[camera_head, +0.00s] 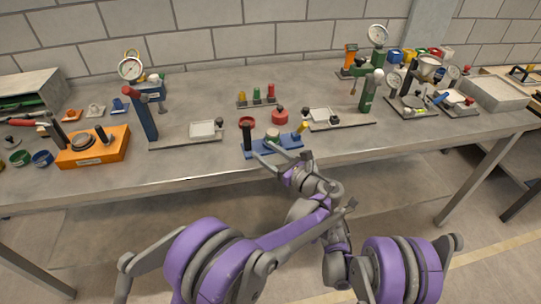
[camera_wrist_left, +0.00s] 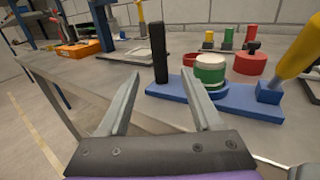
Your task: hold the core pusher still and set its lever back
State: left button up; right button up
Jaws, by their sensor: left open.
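The blue-based bench device, which I take to be the core pusher, stands at the table's front edge; its blue base (camera_head: 262,150) carries a black upright post (camera_head: 247,137), a green-and-white round part (camera_head: 273,134) and a yellow lever (camera_head: 302,127). In the left wrist view the black post (camera_wrist_left: 159,52) stands upright, and the yellow lever (camera_wrist_left: 303,48) leans up to the right. My left gripper (camera_wrist_left: 161,75) is open and empty, its fingers either side of the post in that picture; contact cannot be told. In the head view my left gripper (camera_head: 270,156) is at the device's front. My right gripper cannot be made out clearly.
A red round container (camera_head: 280,115) and a rack with coloured pegs (camera_head: 257,98) stand behind the device. A lever press with a grey base (camera_head: 340,124) is close on its right, another (camera_head: 187,137) on its left. An orange box (camera_head: 93,147) is further left.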

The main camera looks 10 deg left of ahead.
aim_at(250, 141)
pick_arm(q)
jog(key=x, duration=0.9)
grip_shut()
dwell(1.2)
